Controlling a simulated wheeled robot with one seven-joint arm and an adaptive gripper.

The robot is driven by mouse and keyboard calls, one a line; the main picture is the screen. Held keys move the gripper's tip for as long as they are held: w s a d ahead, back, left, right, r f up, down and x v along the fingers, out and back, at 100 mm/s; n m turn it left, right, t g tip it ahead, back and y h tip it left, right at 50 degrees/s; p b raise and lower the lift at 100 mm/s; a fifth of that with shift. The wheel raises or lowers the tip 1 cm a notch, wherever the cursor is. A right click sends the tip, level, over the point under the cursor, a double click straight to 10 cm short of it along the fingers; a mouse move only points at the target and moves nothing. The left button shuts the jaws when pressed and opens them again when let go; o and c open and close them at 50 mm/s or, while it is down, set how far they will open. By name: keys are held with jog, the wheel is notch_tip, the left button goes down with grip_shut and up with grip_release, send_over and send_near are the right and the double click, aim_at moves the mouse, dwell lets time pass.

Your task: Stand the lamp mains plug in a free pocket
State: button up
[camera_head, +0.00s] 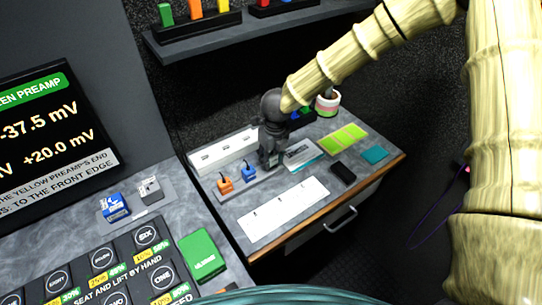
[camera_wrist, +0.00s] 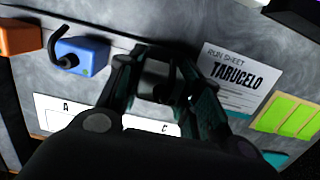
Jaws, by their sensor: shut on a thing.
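My gripper (camera_head: 270,160) is over the back of the grey worktop. In the wrist view its fingers (camera_wrist: 160,88) are shut on a dark block (camera_wrist: 158,72), mostly hidden between them; I cannot tell whether it is the lamp mains plug. An orange plug (camera_head: 225,184) and a blue plug (camera_head: 249,173), each with a black cord stub, stand left of my gripper; the blue one (camera_wrist: 82,56) also shows in the wrist view. A white strip with dark openings (camera_head: 222,152) lies behind them. Pockets near the fingertips are hidden.
A white lettered panel (camera_head: 285,210) lies in front. A run sheet (camera_wrist: 234,75), yellow-green notes (camera_head: 343,138), a black box (camera_head: 343,172) and a teal pad (camera_head: 375,154) lie to the right. A striped cup (camera_head: 327,102) stands behind. A shelf (camera_head: 240,37) hangs above.

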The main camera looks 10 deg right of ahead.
aim_at(274, 156)
jog(key=shift+f+b, duration=0.35)
jog(key=shift+f, duration=0.55)
jog(key=o, duration=1.1)
jog(key=shift+r, duration=0.1)
jog(key=r, duration=0.4)
jog(key=s+r, duration=0.1)
jog(key=r, duration=0.6)
jog(key=shift+s+d+r, duration=0.2)
jog(key=shift+d+r, duration=0.1)
jog(key=shift+r, duration=0.1)
